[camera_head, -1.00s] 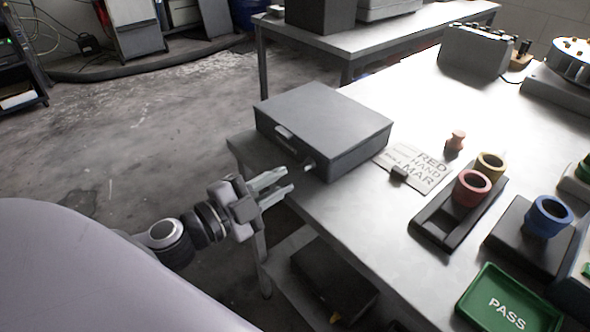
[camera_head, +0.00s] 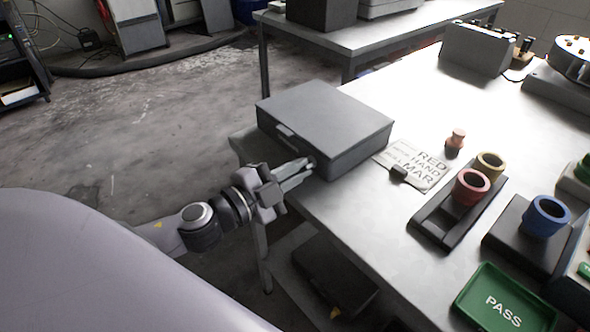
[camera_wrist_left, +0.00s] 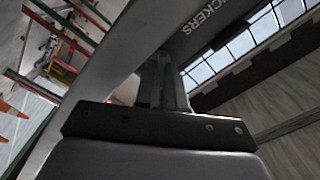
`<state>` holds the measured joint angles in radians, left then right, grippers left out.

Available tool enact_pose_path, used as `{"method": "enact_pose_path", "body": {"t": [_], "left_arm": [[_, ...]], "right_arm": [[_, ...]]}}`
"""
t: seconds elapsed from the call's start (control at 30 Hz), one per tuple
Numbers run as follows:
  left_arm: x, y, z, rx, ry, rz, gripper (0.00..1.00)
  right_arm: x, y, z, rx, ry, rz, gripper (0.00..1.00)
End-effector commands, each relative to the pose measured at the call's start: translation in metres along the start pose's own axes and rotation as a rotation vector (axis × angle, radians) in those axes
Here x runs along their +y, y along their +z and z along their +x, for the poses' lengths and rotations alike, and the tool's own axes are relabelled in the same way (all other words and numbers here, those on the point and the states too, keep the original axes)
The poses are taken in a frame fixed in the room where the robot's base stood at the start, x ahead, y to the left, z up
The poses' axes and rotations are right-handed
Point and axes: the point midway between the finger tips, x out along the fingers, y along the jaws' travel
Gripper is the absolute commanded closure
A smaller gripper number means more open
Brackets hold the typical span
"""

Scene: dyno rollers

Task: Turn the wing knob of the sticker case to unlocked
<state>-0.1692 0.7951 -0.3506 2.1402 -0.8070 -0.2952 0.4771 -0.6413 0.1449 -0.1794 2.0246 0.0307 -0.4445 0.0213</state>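The sticker case (camera_head: 330,113) is a grey, closed box at the near left corner of the table. Its side with part of the lettering "CKERS" (camera_wrist_left: 208,32) shows in the left wrist view. My left gripper (camera_head: 309,167) has its fingertips right at the front face of the case, where the wing knob is. The fingers look parted by a narrow gap. The knob is hidden by the fingertips, so I cannot tell its turn or whether they touch it. The fingers (camera_wrist_left: 162,82) also show in the left wrist view. My right gripper is out of view.
A latch (camera_head: 286,130) is on the case front. Right of the case lie a printed card (camera_head: 425,165), a small reddish piece (camera_head: 455,139), a dark tray (camera_head: 440,228) by red and yellow cups, a blue cup (camera_head: 547,215) and a green PASS tray (camera_head: 480,300).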

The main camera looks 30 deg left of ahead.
Motion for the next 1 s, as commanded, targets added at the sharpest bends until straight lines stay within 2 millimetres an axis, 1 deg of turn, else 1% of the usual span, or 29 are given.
{"method": "enact_pose_path", "body": {"t": [0.27,0.43,0.7,1.0], "left_arm": [[0.0000,-0.0003,-0.0001,0.000,0.000,0.012,1.00],[-0.0004,-0.0006,0.0000,0.000,0.000,0.067,1.00],[0.0003,-0.0007,0.0000,-0.001,0.001,0.250,1.00],[0.0011,-0.0004,0.0000,0.000,0.000,0.463,1.00]], "right_arm": [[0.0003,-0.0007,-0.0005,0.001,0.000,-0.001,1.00],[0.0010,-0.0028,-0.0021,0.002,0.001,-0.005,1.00],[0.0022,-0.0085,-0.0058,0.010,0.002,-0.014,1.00],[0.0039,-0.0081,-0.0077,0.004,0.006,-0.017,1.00]]}}
